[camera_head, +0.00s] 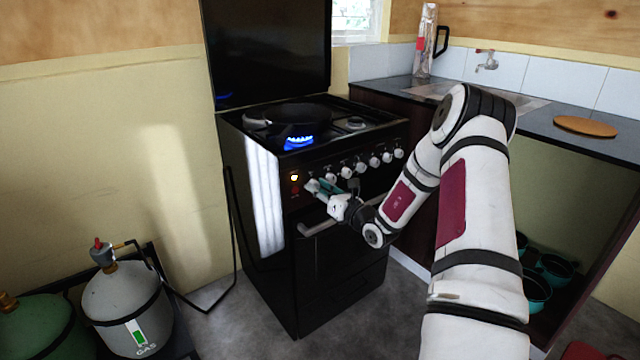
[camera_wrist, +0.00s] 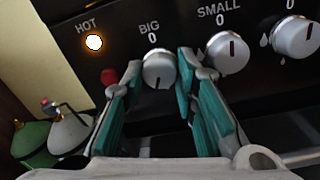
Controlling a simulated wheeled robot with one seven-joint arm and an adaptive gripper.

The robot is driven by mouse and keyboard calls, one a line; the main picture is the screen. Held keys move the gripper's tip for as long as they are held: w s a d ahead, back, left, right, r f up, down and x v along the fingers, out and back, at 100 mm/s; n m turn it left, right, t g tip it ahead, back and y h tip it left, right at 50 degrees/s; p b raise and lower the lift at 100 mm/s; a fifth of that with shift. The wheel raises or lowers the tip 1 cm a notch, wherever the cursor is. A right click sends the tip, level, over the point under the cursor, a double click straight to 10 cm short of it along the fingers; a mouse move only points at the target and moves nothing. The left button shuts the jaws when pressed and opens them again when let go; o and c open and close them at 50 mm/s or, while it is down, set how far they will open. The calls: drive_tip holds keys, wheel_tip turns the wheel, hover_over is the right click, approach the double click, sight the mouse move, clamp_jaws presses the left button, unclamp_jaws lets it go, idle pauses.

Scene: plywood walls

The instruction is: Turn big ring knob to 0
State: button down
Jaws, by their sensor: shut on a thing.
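The big ring knob (camera_wrist: 159,70) is a silver-white dial under the label BIG and a 0 mark. Its dark pointer line shows on its lower part, away from the 0. My gripper (camera_wrist: 160,66) has its teal-padded fingers on either side of this knob and is shut on it. In the head view my gripper (camera_head: 322,188) reaches the left end of the stove's knob row. A blue flame (camera_head: 298,142) burns under the pan (camera_head: 300,120) on the black stove (camera_head: 262,190).
The small ring knob (camera_wrist: 228,52) is close to the right finger, with another knob (camera_wrist: 297,37) beyond it. The HOT lamp (camera_wrist: 94,42) is lit, above a red button (camera_wrist: 109,76). An oven handle (camera_head: 318,228) runs below. Gas bottles (camera_head: 125,305) stand at left.

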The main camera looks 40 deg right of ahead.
drive_tip(key=shift+a+m+h+p, duration=0.1)
drive_tip(key=shift+m+h+p, duration=0.2)
drive_tip(key=shift+m+p, duration=5.15)
drive_tip(key=shift+a+m+h+p, duration=0.1)
drive_tip(key=shift+m+h+p, duration=0.35)
drive_tip(key=shift+m, duration=9.7)
drive_tip(key=c, duration=1.3)
unclamp_jaws()
drive_tip(key=shift+d, duration=0.1)
